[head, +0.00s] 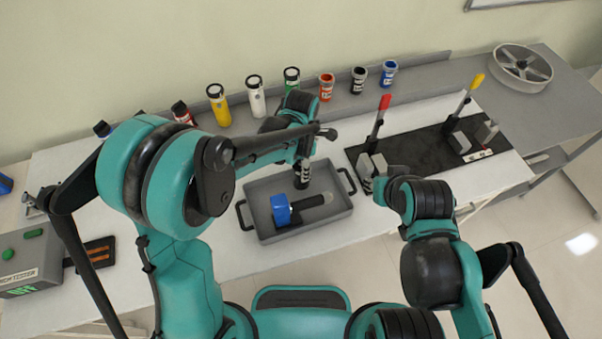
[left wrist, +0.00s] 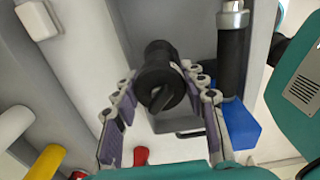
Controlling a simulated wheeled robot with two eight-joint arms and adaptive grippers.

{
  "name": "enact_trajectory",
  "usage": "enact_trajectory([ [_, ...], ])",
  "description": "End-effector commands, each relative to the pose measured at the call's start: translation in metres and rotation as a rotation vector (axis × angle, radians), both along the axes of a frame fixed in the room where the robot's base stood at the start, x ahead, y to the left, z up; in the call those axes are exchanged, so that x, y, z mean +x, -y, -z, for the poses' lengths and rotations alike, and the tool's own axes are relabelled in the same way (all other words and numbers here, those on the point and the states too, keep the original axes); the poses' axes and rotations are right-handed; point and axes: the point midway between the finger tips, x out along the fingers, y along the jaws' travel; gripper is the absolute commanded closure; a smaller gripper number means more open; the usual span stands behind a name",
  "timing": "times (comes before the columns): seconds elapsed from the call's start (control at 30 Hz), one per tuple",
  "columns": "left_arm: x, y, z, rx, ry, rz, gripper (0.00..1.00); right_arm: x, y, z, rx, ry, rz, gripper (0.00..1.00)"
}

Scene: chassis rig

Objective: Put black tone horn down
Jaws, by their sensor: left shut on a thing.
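My left gripper (head: 303,175) is over the back right part of the grey tray (head: 261,232). In the left wrist view the black tone horn (left wrist: 157,70) sits between the two rows of finger pads of my left gripper (left wrist: 160,110), which is shut on it. In the head view my gripper largely hides the horn. I cannot tell whether the horn touches the tray floor. A blue-headed tool with a black handle (head: 282,211) lies in the tray, left of and in front of my gripper. My right gripper (head: 370,182) is right of the tray; its finger opening is unclear.
A black fixture plate (head: 420,150) with red-handled (head: 379,115) and yellow-handled (head: 467,95) clamps lies right of the tray. Several coloured bottles, including a yellow one (head: 218,105), line the back. A grey tester box (head: 30,262) stands left; a grey reel (head: 521,68) lies far right.

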Motion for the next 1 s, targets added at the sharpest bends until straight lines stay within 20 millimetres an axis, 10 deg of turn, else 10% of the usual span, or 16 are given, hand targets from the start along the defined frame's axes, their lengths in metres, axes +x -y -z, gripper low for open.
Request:
enact_trajectory([
  [0.53,0.0,0.0,0.032,0.0,0.0,0.0,0.98,0.0,0.0,0.011,0.0,0.0,0.0,0.71],
  [0.57,0.0,0.0,0.032,0.0,0.0,0.0,0.55,0.0,0.0,0.011,0.0,0.0,0.0,0.71],
  [0.63,0.0,0.0,0.031,0.0,0.0,0.0,0.37,0.0,0.0,0.01,0.0,0.0,0.0,0.71],
  [1.0,0.0,0.0,0.027,0.0,0.0,0.0,0.37,0.0,0.0,0.007,0.0,0.0,0.0,0.71],
])
